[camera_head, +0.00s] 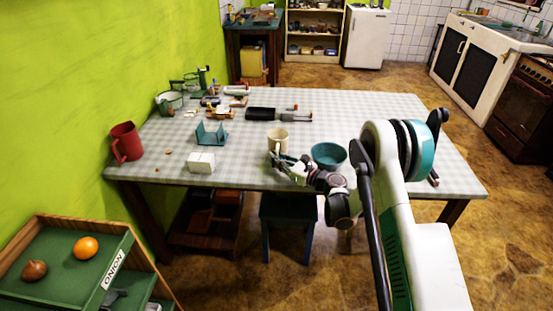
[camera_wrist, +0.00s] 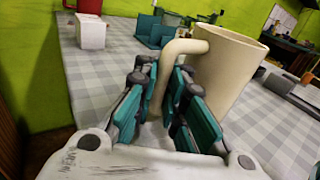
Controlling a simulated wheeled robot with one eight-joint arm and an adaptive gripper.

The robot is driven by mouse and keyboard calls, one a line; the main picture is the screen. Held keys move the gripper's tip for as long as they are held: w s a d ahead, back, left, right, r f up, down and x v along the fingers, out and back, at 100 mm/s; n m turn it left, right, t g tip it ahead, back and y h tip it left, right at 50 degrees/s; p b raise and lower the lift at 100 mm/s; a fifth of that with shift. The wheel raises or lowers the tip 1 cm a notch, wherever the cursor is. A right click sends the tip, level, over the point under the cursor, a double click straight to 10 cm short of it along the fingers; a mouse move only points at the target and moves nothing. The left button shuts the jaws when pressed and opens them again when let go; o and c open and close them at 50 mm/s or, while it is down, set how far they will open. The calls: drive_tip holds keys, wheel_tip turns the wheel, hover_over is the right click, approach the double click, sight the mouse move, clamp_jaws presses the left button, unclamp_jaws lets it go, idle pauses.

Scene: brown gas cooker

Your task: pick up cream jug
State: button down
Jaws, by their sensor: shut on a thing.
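The cream jug (camera_head: 278,137) is pale cream and stands at the near middle of the checked table. In the wrist view the cream jug (camera_wrist: 226,72) is large, with its handle toward me. My gripper (camera_head: 280,160) is at the near side of the jug. In the wrist view my gripper (camera_wrist: 160,95) has its teal-padded fingers on both sides of the handle, shut on it. The jug looks upright. I cannot tell whether its base touches the table, as the fingers hide its lower part.
A teal bowl (camera_head: 328,155) stands just right of the jug. A white box (camera_head: 201,162), a teal holder (camera_head: 211,133) and a red jug (camera_head: 125,142) are to the left. A dark cylindrical tool (camera_head: 272,114) lies behind. The table's right part is mostly clear.

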wheel_tip(320, 180, up, 20)
drive_tip(key=p, duration=0.6)
drive_tip(key=shift+f+p, duration=0.2)
drive_tip(key=shift+p, duration=0.15)
idle(0.4)
idle(0.8)
